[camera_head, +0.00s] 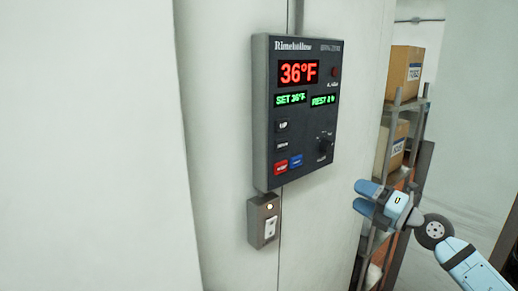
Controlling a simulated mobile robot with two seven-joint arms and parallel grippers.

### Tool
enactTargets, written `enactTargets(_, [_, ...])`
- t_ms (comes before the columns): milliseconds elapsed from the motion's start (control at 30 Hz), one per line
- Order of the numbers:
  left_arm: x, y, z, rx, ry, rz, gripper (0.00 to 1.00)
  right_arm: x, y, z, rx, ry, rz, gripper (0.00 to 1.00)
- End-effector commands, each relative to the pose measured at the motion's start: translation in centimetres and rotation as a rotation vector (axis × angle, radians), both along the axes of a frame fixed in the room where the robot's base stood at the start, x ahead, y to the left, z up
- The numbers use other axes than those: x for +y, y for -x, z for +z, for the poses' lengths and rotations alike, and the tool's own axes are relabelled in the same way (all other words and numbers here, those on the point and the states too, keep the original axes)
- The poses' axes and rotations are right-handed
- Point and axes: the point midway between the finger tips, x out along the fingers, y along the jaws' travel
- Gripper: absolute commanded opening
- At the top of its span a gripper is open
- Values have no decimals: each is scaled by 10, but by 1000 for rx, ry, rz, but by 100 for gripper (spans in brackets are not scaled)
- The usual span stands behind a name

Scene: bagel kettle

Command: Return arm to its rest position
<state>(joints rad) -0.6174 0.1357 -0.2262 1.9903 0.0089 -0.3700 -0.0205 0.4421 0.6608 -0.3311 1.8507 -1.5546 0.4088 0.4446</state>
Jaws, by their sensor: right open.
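My right gripper (364,198) comes in from the lower right on its light blue arm. Its two blue fingers point left and stand apart, with nothing between them. The gripper is right of the dark control panel (263,120) and apart from it in the picture. The panel is on the pale wall and shows a red 36°F readout, with green SET 36°F and REST texts below. My left gripper is not in view.
A small grey switch box (256,232) with a lit amber lamp is below the panel. Behind my right gripper, a metal shelf rack (388,150) holds cardboard boxes (405,72). Pale wall (100,150) fills the left side.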

Motion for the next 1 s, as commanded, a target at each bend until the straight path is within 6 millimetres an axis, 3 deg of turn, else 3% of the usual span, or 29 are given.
enactTargets(33, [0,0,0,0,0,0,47,12,13,-32,67,-120,17,66])
enactTargets(200, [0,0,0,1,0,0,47,31,58,-118,295,-537,-25,66])
enactTargets(367, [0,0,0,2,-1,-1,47,36,110,-207,562,-897,-174,66])
enactTargets(500, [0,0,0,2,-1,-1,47,40,172,-290,834,-1165,-364,66])
enactTargets(600, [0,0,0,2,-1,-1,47,48,223,-342,1025,-1316,-503,66])
enactTargets(700, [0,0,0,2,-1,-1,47,57,270,-379,1188,-1426,-618,66])
enactTargets(800, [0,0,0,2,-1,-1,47,66,307,-403,1309,-1497,-700,66])
enactTargets(900, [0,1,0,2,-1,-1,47,72,328,-415,1381,-1536,-745,66])
enactTargets(1000, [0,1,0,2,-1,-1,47,74,336,-419,1409,-1554,-762,66])
